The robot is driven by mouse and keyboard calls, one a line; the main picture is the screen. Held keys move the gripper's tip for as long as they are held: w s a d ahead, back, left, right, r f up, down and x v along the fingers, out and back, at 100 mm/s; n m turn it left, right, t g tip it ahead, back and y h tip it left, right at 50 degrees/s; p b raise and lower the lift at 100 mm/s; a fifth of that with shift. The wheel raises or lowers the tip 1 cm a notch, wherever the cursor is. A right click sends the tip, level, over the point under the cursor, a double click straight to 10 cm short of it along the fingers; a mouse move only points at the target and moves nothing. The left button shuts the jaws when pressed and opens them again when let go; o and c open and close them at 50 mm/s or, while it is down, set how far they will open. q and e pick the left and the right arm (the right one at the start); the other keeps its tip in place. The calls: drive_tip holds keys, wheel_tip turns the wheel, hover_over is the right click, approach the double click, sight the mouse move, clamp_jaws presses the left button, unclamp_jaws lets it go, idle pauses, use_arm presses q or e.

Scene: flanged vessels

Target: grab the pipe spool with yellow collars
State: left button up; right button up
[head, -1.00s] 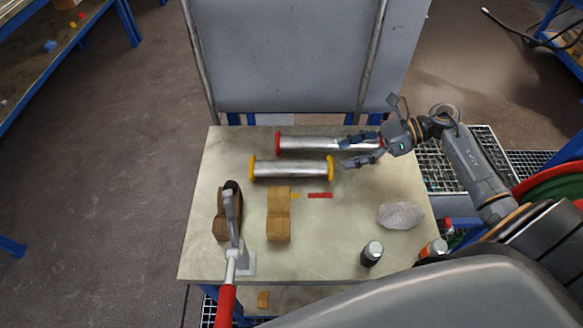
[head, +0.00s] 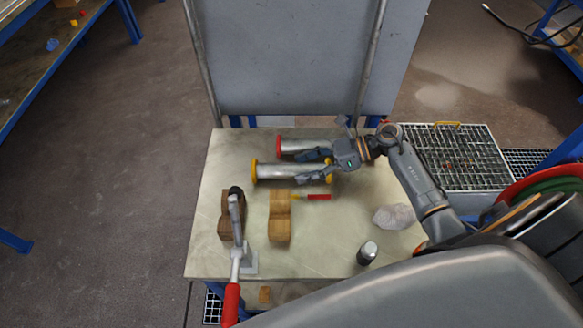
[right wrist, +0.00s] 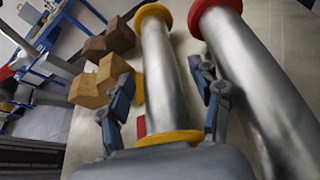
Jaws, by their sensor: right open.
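The pipe spool with yellow collars (head: 285,171) lies on its side on the table, a silver tube with a yellow flange at each end. My right gripper (head: 312,167) is open at its right end. In the right wrist view the spool (right wrist: 162,75) runs between the two fingers of my right gripper (right wrist: 165,95), one on each side, and its near yellow collar is close to the palm. Whether the fingers touch the tube is not clear. A second spool with red collars (head: 300,146) lies just behind, partly hidden by the gripper. My left gripper is not in view.
Wooden V-blocks (head: 280,222) and a clamp with a red handle (head: 236,230) stand at the front left. A red and yellow marker-like item (head: 318,197), a grey lump (head: 395,217) and a dark bottle (head: 367,253) are also on the table (head: 330,235). A grey panel (head: 290,60) rises behind.

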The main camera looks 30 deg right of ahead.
clamp_jaws()
drive_tip(key=shift+r, duration=0.1)
drive_tip(key=shift+r, duration=0.15)
